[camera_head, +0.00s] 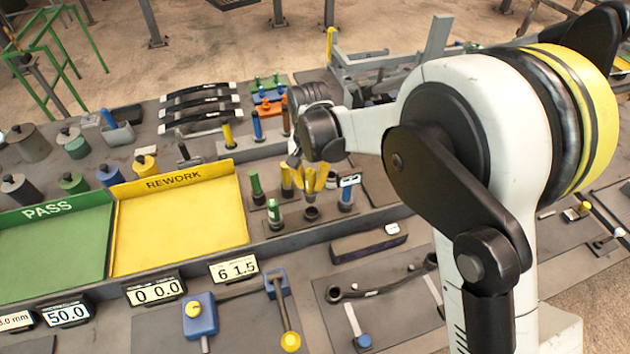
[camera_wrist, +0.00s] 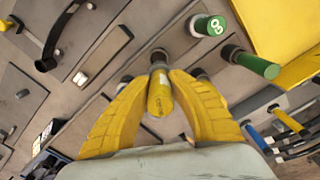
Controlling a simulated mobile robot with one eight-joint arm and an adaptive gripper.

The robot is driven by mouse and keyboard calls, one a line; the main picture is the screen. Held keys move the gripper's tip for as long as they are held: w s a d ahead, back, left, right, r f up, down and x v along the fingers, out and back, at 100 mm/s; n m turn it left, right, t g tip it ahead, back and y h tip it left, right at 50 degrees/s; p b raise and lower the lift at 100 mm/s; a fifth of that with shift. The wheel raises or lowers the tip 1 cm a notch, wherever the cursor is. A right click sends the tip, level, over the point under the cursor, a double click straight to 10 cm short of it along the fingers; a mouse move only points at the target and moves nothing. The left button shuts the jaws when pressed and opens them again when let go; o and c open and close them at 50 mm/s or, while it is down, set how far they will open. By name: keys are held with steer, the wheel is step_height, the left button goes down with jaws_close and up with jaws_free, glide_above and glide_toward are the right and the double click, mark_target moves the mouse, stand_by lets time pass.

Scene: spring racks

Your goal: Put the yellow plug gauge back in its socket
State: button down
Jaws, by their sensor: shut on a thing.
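The yellow plug gauge (camera_wrist: 160,92) is between the two yellow fingers of my gripper (camera_wrist: 160,80) in the wrist view, and the gripper is shut on it. Its dark end points up in that picture, towards the grey socket stand. In the head view my gripper (camera_head: 310,182) is low over the stand, and its yellow fingers mostly hide the gauge. A dark round socket (camera_head: 311,212) shows just below the fingers. I cannot tell whether the gauge's end touches it or hangs above it.
Green plugs (camera_head: 273,212) (camera_head: 256,185) stand left of my gripper, and a blue plug (camera_head: 346,194) stands close to its right. The yellow REWORK tray (camera_head: 180,225) lies to the left. A dark block (camera_head: 367,243) lies in front on the bench.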

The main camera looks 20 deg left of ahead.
mark_target(311, 202)
steer(key=shift+s+d+f, duration=0.15)
steer(key=shift+f, duration=0.3)
step_height(311, 202, down, 3)
steer(key=shift+f+b, duration=0.15)
steer(key=shift+b, duration=0.8)
steer(key=shift+f+b, duration=0.55)
steer(key=shift+b, duration=0.05)
steer(key=shift+b, duration=0.65)
stand_by(0.4)
steer(key=shift+f+b, duration=1.1)
steer(key=shift+f, duration=0.35)
steer(key=c, duration=1.3)
jaws_free()
steer(key=shift+o, duration=0.7)
